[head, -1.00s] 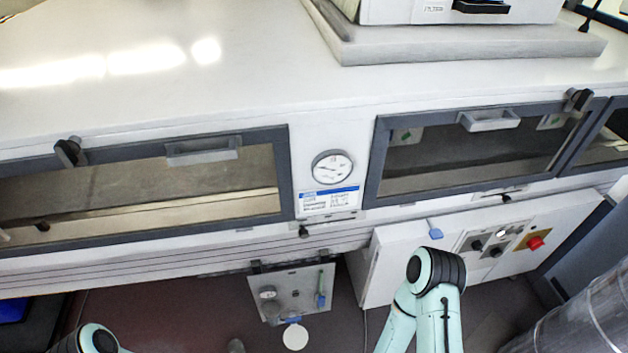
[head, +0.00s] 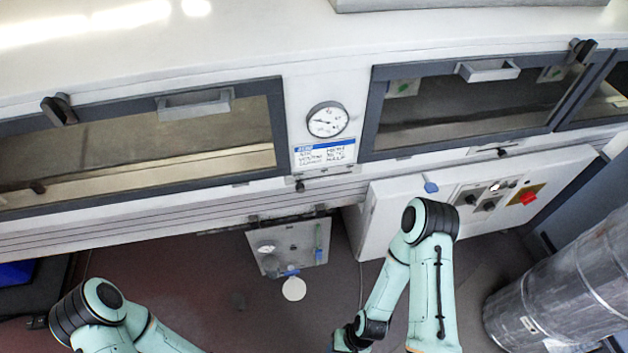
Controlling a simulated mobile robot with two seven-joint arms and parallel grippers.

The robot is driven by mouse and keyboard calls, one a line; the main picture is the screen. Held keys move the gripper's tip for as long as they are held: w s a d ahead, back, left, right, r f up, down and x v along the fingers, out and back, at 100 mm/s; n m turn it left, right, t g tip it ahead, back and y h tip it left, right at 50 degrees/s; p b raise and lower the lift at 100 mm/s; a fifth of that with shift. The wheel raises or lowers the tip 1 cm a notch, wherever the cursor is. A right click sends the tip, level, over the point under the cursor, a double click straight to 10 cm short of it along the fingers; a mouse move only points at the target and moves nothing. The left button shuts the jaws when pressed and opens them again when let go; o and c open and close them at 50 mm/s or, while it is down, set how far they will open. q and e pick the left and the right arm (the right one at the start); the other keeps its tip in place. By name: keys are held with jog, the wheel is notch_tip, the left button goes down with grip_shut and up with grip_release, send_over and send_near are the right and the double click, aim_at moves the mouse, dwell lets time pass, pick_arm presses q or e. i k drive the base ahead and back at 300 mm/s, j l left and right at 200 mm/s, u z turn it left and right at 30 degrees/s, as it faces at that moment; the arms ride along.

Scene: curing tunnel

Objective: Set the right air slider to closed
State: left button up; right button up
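A small black knob (head: 502,152) sits on a narrow slot plate under the right window, and it looks like the right air slider. I cannot tell the slider's setting at this size. My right arm is bent in front of the control box, below the right window, and its forearm runs down to the bottom edge. My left arm is at the bottom left. Neither gripper's fingers show; both are apart from the knobs.
A white control box (head: 385,208) with dark knobs and a red switch (head: 528,198) projects below the right window. A round gauge (head: 327,120) is between the windows. A grey panel (head: 290,245) hangs below it. A metal drum (head: 560,290) stands at the lower right.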

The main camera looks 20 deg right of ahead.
aim_at(502, 154)
jog(key=z, duration=1.95)
